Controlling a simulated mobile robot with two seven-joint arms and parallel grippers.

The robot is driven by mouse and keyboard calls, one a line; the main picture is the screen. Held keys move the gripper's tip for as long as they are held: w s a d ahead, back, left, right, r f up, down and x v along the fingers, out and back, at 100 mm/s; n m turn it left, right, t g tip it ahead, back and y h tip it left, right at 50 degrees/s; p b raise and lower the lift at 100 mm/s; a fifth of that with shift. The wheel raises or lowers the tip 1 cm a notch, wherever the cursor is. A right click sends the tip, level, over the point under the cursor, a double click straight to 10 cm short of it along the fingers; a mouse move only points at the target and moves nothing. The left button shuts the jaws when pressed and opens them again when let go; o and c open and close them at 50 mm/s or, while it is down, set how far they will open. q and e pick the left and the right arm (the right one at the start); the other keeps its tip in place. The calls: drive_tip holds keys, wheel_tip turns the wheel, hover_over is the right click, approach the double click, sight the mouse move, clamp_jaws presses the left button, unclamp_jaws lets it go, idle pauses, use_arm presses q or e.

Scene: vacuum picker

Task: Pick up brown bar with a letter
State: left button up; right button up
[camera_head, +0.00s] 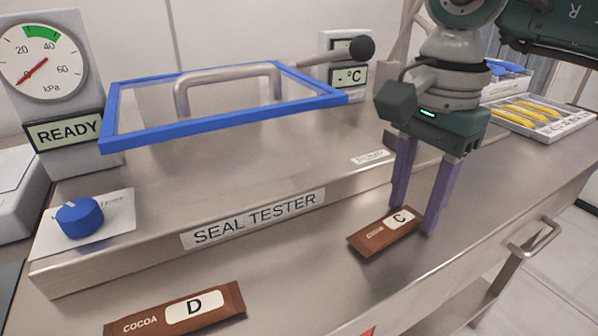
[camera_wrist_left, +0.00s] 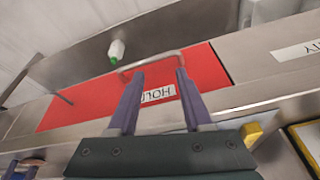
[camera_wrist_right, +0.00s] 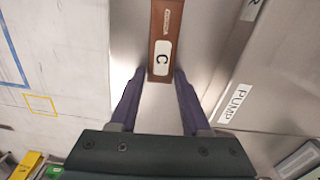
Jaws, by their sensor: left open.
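A brown bar with the letter C (camera_head: 386,232) lies flat on the steel counter in front of the seal tester. My right gripper (camera_head: 412,214) points down at it and is open, its purple fingers on either side of the bar's right end. In the right wrist view the C bar (camera_wrist_right: 165,40) runs out ahead from between the fingertips (camera_wrist_right: 159,73). A second brown bar, with the letter D (camera_head: 178,308), lies at the counter's front left. My left gripper (camera_wrist_left: 158,75) is open and empty over a red surface (camera_wrist_left: 75,108) labelled HOLD; it is outside the head view.
The seal tester (camera_head: 250,212) stands behind the bars, with a blue-framed lid (camera_head: 225,128) and a blue knob (camera_head: 80,218). A tray (camera_head: 560,130) holds yellow packets at the right. A rail handle (camera_head: 530,250) sticks out from the counter's front.

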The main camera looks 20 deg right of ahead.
clamp_jaws()
idle(0.3)
